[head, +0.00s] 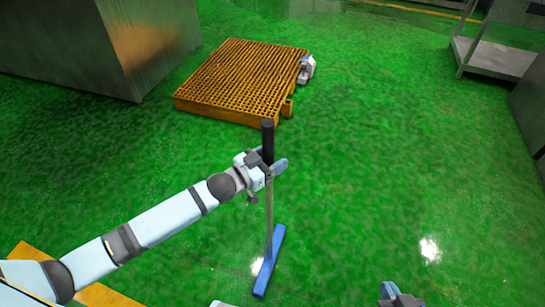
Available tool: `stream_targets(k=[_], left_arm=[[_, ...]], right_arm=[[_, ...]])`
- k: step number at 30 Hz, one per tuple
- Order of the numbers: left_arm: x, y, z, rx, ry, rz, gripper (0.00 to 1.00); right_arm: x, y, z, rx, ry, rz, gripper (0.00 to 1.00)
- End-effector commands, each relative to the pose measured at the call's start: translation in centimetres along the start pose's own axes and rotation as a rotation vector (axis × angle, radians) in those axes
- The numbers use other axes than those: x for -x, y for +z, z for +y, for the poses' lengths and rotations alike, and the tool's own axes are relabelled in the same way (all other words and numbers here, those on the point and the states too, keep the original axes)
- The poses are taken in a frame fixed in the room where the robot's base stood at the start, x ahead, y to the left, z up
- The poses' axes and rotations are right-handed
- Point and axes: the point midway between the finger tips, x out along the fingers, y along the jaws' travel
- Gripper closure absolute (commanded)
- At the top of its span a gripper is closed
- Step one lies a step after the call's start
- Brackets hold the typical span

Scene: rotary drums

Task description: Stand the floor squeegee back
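The floor squeegee has a black grip (267,138), a thin grey pole (269,215) and a blue head (269,262). It stands close to upright, its head low over or on the green floor; I cannot tell whether it touches. My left gripper (272,163) is at the lower end of the black grip, with its blue fingers on either side of the handle, and looks shut on it. The fingers hide a short piece of the handle. Only a small part of my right gripper (390,291) shows at the bottom edge, apart from the squeegee; its opening cannot be made out.
An orange slatted platform (235,80) lies on the floor beyond the squeegee, with a small grey and blue item (307,68) at its right edge. A metal cabinet (110,45) stands at upper left. A metal rack (505,60) stands at upper right. Floor right of the squeegee is clear.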

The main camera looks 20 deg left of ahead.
Motion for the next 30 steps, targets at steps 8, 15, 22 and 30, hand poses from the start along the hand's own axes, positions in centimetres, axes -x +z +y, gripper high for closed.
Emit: stream_targets(k=[8,15,22,30], left_arm=[[1.1,-0.3,-0.1,0.000,-0.001,-0.003,0.41],[6.1,-0.3,0.0,0.000,0.000,-0.004,0.41],[10.3,-0.3,0.0,0.001,-0.001,-0.003,0.41],[12.4,0.5,1.9,0.020,-0.028,-0.031,0.41]], right_arm=[[0.1,-0.1,0.0,0.001,0.001,-0.002,1.00],[0.2,-0.2,0.1,0.005,0.005,-0.011,1.00],[0.2,0.2,0.2,0.008,0.009,-0.023,1.00],[0.2,0.1,0.3,0.009,0.011,-0.022,1.00]])
